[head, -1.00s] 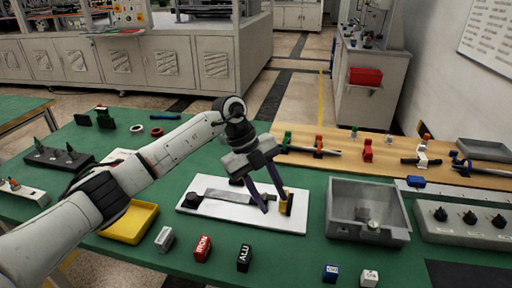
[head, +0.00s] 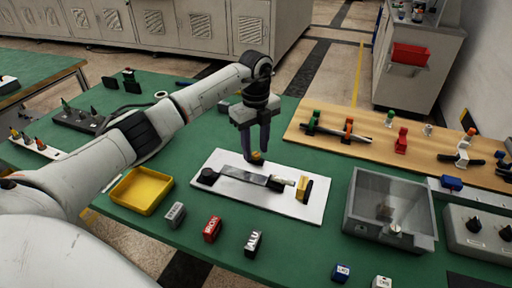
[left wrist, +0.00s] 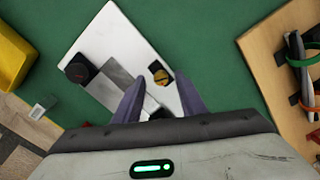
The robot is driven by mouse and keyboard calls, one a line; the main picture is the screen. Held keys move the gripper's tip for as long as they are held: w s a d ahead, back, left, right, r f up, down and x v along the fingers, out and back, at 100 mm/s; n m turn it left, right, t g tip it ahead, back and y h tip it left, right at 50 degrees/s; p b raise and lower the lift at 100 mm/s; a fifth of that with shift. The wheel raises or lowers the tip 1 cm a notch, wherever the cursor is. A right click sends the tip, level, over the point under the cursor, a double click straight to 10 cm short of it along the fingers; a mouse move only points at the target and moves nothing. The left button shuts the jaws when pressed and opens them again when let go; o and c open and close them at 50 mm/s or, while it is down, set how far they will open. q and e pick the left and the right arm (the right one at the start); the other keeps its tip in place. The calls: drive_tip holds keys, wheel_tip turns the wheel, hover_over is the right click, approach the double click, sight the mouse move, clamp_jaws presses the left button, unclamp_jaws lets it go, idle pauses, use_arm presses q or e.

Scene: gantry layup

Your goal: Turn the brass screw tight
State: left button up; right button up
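A white plate (head: 228,197) lies on the green table, with a grey metal bar (head: 240,178) and a round black knob (head: 207,177) on it. The brass screw (head: 257,156) is behind the bar, under my left gripper (head: 255,152). In the left wrist view the round brass head (left wrist: 163,78) appears between the two separated fingertips (left wrist: 162,76), with a dark part beside it. My left gripper is open and points down. I cannot tell whether the fingers touch the screw. My right gripper is not in view.
A yellow and black block (head: 306,190) stands at the plate's right end. A yellow tray (head: 141,190) is to the left, a grey bin (head: 390,228) to the right. Small labelled blocks (head: 213,229) line the front. A wooden board (head: 370,147) with tools is behind right.

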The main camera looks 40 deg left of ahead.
use_arm(q)
drive_tip(key=shift+f, duration=0.3)
clamp_jaws()
